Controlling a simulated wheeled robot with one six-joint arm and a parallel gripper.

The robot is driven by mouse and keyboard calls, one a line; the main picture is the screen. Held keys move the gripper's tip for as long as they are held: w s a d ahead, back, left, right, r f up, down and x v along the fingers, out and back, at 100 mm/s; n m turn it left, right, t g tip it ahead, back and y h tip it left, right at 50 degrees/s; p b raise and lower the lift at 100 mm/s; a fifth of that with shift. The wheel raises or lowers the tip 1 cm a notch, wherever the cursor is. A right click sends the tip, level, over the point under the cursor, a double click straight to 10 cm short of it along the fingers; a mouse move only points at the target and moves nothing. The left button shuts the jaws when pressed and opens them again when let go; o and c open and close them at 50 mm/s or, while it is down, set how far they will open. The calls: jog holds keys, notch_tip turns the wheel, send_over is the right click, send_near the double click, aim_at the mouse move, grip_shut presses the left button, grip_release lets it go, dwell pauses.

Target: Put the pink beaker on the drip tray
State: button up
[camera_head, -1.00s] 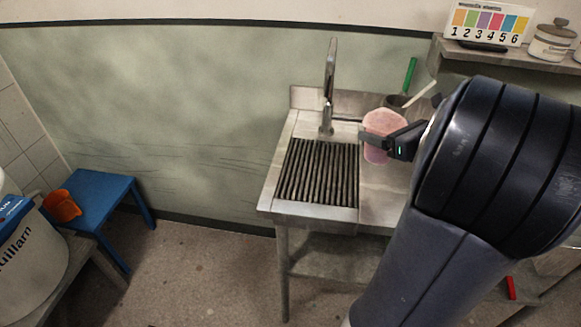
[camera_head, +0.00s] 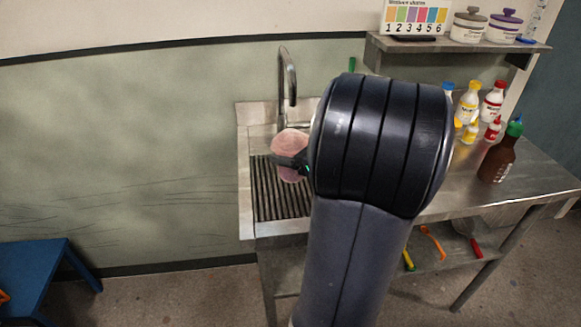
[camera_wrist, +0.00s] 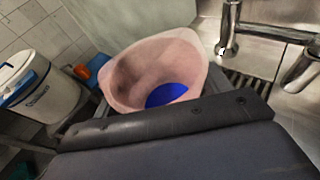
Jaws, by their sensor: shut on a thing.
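The pink beaker (camera_head: 291,146) is held in my gripper (camera_head: 292,160), which is shut on it. In the head view it is in front of the tap and appears over the drip tray (camera_head: 268,194), a dark ribbed grate in the steel sink top. In the wrist view the pink beaker (camera_wrist: 158,62) is seen from above, with blue at its bottom. The drip tray (camera_wrist: 256,88) shows partly behind it there. My arm hides the tray's right side in the head view. I cannot tell the gap between beaker and tray.
The tap (camera_head: 287,85) stands close behind the beaker. Several bottles, including a brown one (camera_head: 497,160), stand on the bench (camera_head: 470,190) at right. A shelf (camera_head: 450,46) hangs above. A blue stool (camera_head: 38,275) is at the lower left.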

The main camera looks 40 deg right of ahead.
jog(key=shift+f+b, duration=0.3)
jog(key=shift+f, duration=1.6)
jog(key=shift+f, duration=0.15)
jog(key=o, duration=1)
jog(key=shift+r, duration=0.25)
jog(key=v, duration=1.2)
jog(key=shift+f, duration=0.1)
